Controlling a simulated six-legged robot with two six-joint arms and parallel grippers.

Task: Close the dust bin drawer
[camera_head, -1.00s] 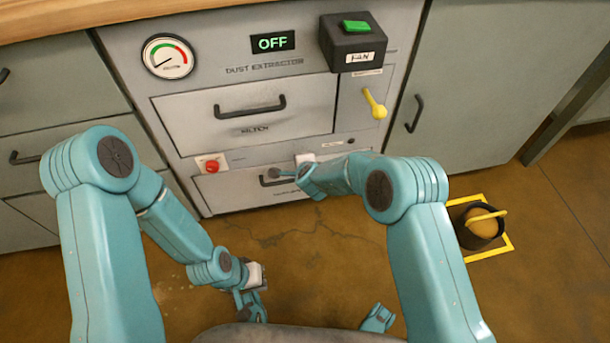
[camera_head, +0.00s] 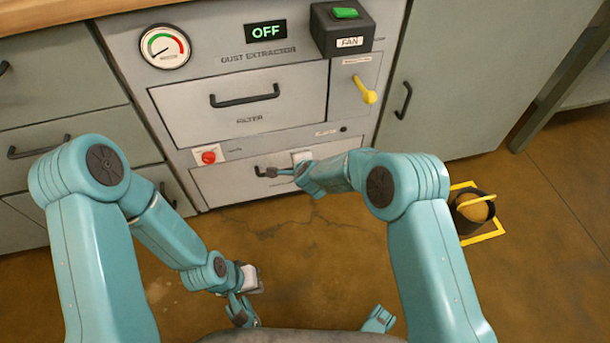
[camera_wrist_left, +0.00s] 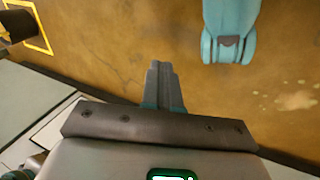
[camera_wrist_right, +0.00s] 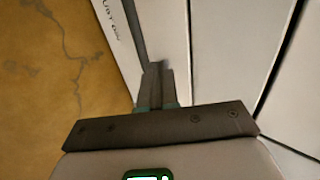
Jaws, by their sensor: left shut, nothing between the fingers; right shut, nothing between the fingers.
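The dust bin drawer (camera_head: 228,187) is the bottom light-grey drawer of the dust extractor. Its front looks about flush with the cabinet, but I cannot tell if a small gap is left. My right gripper (camera_head: 270,172) is shut and empty, at the drawer's dark handle (camera_head: 259,171); it partly hides the handle. In the right wrist view its fingertips (camera_wrist_right: 154,70) are by the handle bar (camera_wrist_right: 134,32); contact is unclear. My left gripper (camera_head: 241,308) is shut and empty, low over the floor, away from the drawer; its fingertips (camera_wrist_left: 160,68) show in the left wrist view.
Above is the closed filter drawer (camera_head: 180,112), with a red button (camera_head: 208,157), a yellow lever (camera_head: 364,90) and a fan box with a green switch (camera_head: 345,13). The display (camera_head: 266,32) reads OFF. A dark bucket (camera_head: 467,222) stands in a yellow floor square at right.

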